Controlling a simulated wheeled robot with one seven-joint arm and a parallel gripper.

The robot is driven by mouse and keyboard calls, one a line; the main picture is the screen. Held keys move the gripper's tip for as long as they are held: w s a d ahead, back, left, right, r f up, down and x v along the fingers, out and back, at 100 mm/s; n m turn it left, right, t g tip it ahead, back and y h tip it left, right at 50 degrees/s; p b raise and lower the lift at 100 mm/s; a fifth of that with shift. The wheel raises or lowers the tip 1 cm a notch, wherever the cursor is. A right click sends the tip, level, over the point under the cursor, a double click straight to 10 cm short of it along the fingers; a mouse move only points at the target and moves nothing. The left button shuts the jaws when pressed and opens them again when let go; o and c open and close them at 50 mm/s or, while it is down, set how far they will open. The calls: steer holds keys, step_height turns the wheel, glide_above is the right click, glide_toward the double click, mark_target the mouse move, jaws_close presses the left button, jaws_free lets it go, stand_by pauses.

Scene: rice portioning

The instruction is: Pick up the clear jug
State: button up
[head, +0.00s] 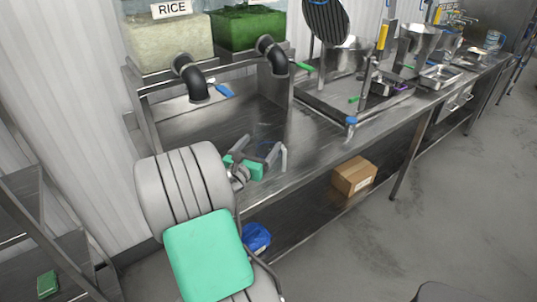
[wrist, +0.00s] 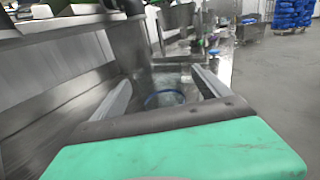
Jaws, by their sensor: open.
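The clear jug (wrist: 166,98) shows in the wrist view as a see-through shape with a blue rim, low between the two fingers. My gripper is open, with one finger on each side of the jug in the wrist view (wrist: 166,88). I cannot tell whether either finger touches it. The jug's lower part and handle are hidden or too faint to make out.
The steel counter (head: 330,160) runs to the back right. A rice dispenser (head: 165,45) and a green-filled one (head: 248,30) stand above it with black spouts. A cardboard box (head: 354,176) and a blue item (head: 256,238) lie on the lower shelf.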

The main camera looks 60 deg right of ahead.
mark_target(269, 152)
step_height(269, 152, down, 9)
steer(key=b, duration=0.9)
steer(key=shift+f, duration=0.2)
steer(key=d, duration=0.8)
steer(key=shift+w+r, duration=0.3)
steer(key=shift+r, duration=0.05)
steer(key=shift+a, duration=0.1)
steer(key=c, duration=1.2)
